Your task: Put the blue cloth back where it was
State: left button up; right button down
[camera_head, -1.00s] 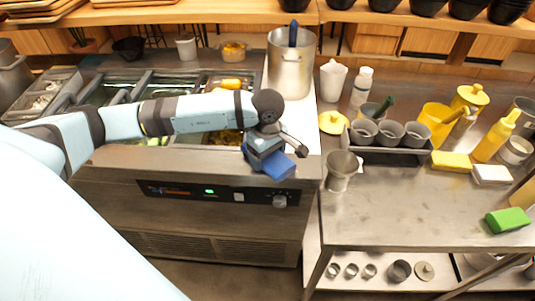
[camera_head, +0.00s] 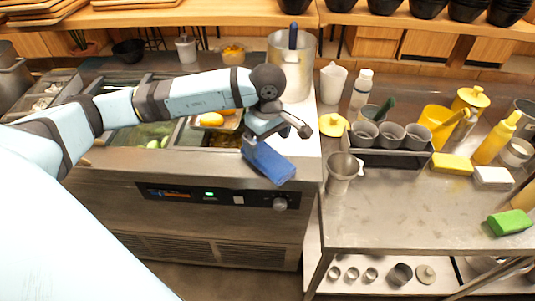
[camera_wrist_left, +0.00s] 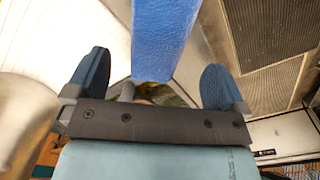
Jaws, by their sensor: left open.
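The blue cloth (camera_head: 268,164) lies over the front edge of the steel counter, beside its right corner, and hangs down the front face. My left gripper (camera_head: 272,132) is just above and behind the cloth, and part of the cloth's upper end is hidden behind it. In the left wrist view the two dark blue fingers (camera_wrist_left: 155,82) stand wide apart. The cloth (camera_wrist_left: 165,35) shows between and beyond them, with a gap to each finger. My right gripper is not in view.
A steel pot (camera_head: 291,75) stands close behind the gripper. Food pans (camera_head: 145,136) are sunk in the counter to the left. A metal cup (camera_head: 341,173) and a rack of small cups (camera_head: 388,153) stand on the side table, whose front middle is clear.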

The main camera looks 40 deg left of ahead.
aim_at(268, 157)
pick_arm(q)
notch_tip(268, 157, up, 6)
jog(key=shift+f, duration=0.15)
dwell(0.5)
